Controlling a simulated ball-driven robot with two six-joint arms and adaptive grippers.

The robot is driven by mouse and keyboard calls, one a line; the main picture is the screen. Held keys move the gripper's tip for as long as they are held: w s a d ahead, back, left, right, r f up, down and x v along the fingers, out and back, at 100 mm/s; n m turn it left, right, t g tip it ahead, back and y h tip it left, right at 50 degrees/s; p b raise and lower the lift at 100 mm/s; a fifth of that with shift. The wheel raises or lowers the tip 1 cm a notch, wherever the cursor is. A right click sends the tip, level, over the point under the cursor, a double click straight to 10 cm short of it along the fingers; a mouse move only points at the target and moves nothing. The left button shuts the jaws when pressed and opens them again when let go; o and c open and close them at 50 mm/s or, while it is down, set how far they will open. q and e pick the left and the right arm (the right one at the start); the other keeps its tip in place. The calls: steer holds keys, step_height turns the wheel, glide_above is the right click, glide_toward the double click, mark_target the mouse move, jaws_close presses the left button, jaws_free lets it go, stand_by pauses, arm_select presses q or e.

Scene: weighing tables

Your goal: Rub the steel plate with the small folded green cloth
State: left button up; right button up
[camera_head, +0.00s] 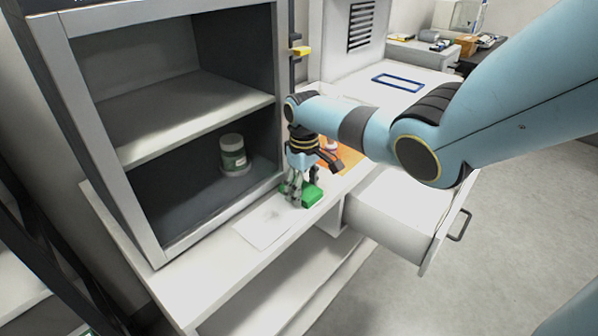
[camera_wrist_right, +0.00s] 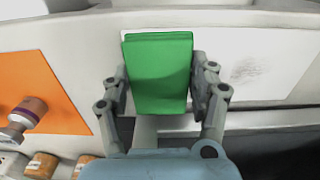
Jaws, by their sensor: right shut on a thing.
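The small folded green cloth (camera_head: 313,194) is a thick bright green pad between the fingers of my right gripper (camera_head: 298,196). In the right wrist view the cloth (camera_wrist_right: 158,72) fills the space between both fingers of the gripper (camera_wrist_right: 160,95), which is shut on it. The steel plate (camera_head: 262,230) is a thin pale sheet on the white bench, with a faint grey smudge near its middle. In the right wrist view the plate (camera_wrist_right: 285,62) shows right of the cloth, which overlaps its left part. I cannot tell whether they touch. My left gripper is not in view.
An open cabinet (camera_head: 150,150) with a lidded jar (camera_head: 233,155) stands close left of the gripper. An orange mat (camera_head: 350,155) lies behind the gripper; a purple-banded bottle (camera_wrist_right: 30,108) shows by it. An open drawer (camera_head: 395,215) juts out right. A blue frame (camera_head: 397,82) lies farther back.

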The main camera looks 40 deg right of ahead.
mark_target(267, 226)
steer(key=shift+d, duration=0.5)
steer(key=shift+d+r+p, duration=0.1)
steer(key=shift+r+p, duration=0.2)
steer(key=shift+s+a+f+p, duration=0.1)
steer(key=shift+a+f+p, duration=0.1)
steer(key=shift+a+p, duration=0.8)
steer(key=shift+a, duration=0.5)
steer(key=shift+s+a+f+p, duration=0.1)
steer(key=shift+a+p, duration=0.45)
steer(key=shift+a, duration=0.45)
steer(key=shift+s+a+f+p, duration=0.1)
steer(key=shift+a+p, duration=0.1)
steer(key=shift+a, duration=0.35)
steer(key=shift+s+a+f+p, duration=0.1)
steer(key=shift+a+p, duration=0.05)
steer(key=shift+a, duration=0.4)
steer(key=shift+s+a+r+p, duration=0.1)
steer(key=shift+a+p, duration=0.5)
steer(key=shift+a, duration=0.7)
steer(key=shift+s+a+r+p, duration=0.1)
steer(key=shift+a+p, duration=0.5)
steer(key=shift+a, duration=1.55)
